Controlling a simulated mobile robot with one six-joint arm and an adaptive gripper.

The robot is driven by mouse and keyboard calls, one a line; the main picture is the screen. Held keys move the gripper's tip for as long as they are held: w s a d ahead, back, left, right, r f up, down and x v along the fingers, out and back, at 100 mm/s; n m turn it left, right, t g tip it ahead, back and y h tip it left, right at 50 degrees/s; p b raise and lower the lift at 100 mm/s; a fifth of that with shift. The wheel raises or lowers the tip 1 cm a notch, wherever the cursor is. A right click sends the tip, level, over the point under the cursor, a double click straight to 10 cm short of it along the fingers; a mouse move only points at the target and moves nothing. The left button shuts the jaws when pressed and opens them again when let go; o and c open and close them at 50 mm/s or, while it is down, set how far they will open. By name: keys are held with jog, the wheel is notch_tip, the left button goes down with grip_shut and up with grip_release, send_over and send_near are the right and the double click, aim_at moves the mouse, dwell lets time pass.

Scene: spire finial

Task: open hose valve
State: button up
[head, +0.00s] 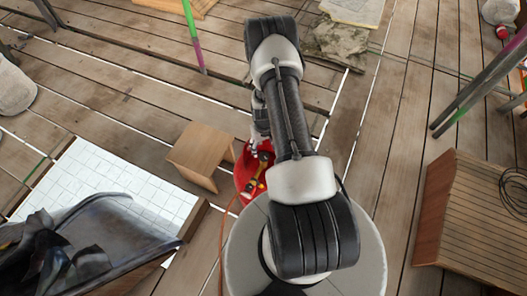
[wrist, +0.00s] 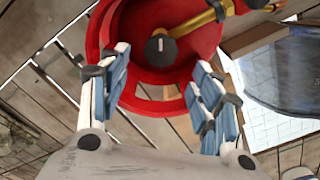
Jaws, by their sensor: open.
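A red round tub (head: 243,180) stands on the plank deck, partly hidden by my arm in the head view. In the wrist view the red tub (wrist: 150,95) lies ahead of my gripper. The hose valve shows inside it as a dark round knob (wrist: 160,50) with a pale line, beside a brass pipe (wrist: 205,18). My gripper (wrist: 163,68) is open, its blue-padded fingers spread to the left and right of the knob in the picture. I cannot tell whether they touch the tub. In the head view my arm mostly hides the gripper.
An orange hose (head: 224,232) runs down from the tub. A wooden box (head: 201,150) stands close to its left, with a white tiled panel (head: 120,190) beyond. A dark container (head: 95,240) is at lower left. A slatted wooden crate (head: 470,215) stands at right.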

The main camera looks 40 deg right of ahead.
aim_at(263, 155)
notch_tip(263, 155, up, 7)
jog(key=shift+f, duration=0.2)
dwell(0.3)
